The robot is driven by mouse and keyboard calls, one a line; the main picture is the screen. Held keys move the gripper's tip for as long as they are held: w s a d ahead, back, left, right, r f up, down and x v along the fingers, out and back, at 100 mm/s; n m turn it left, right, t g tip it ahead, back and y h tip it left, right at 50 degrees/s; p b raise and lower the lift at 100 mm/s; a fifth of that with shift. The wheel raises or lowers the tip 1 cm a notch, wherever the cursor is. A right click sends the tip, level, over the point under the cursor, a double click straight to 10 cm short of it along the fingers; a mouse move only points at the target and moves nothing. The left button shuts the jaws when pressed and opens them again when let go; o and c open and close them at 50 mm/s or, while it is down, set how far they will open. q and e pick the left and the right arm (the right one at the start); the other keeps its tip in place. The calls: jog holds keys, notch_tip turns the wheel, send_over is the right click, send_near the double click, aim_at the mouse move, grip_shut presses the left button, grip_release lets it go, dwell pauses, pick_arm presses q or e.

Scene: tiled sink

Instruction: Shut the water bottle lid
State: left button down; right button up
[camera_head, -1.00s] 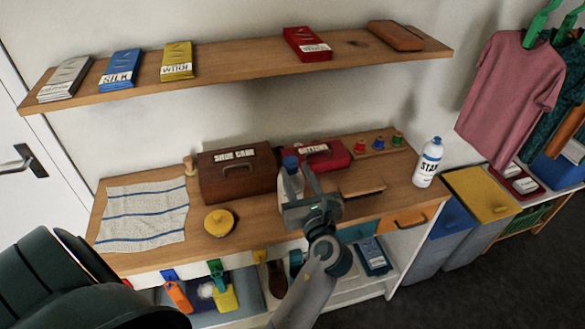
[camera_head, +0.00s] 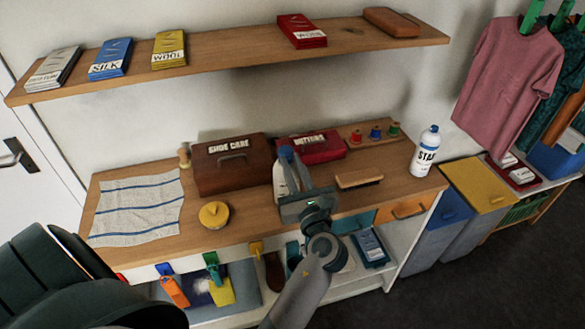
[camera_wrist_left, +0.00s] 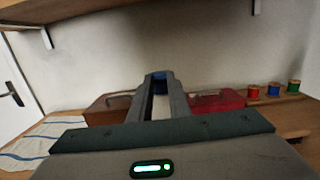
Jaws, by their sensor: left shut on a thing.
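A pale bottle (camera_head: 280,182) stands upright on the wooden counter, in front of the brown and red boxes. Its blue top (camera_head: 286,153) shows between the fingers of my left gripper (camera_head: 290,160). The left gripper is shut on the bottle near its top. In the left wrist view, the blue top (camera_wrist_left: 158,77) sits between the fingertips and a pale strip of the bottle shows below it. The fingers hide much of the bottle, and I cannot tell whether its lid is open or closed. My right gripper is not in view.
A brown box (camera_head: 232,168), red box (camera_head: 318,148), brush (camera_head: 359,179) and yellow-lidded tin (camera_head: 214,215) are close by. A striped cloth (camera_head: 137,210) lies left. A shelf (camera_head: 235,55) runs above.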

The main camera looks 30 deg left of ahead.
pick_arm(q)
jog(key=shift+f+b, duration=0.35)
jog(key=shift+f, duration=0.1)
jog(key=shift+t+y+b, duration=0.3)
jog(key=shift+y+b, duration=0.05)
jog(key=shift+y, duration=0.05)
jog(key=shift+r, duration=0.2)
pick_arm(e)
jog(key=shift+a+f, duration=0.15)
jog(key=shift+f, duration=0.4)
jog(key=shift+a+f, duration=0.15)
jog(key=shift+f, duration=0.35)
pick_arm(q)
jog(key=c, duration=1.6)
grip_release()
jog(key=shift+c, duration=0.2)
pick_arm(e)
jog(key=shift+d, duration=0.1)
pick_arm(q)
jog(key=shift+f, duration=0.1)
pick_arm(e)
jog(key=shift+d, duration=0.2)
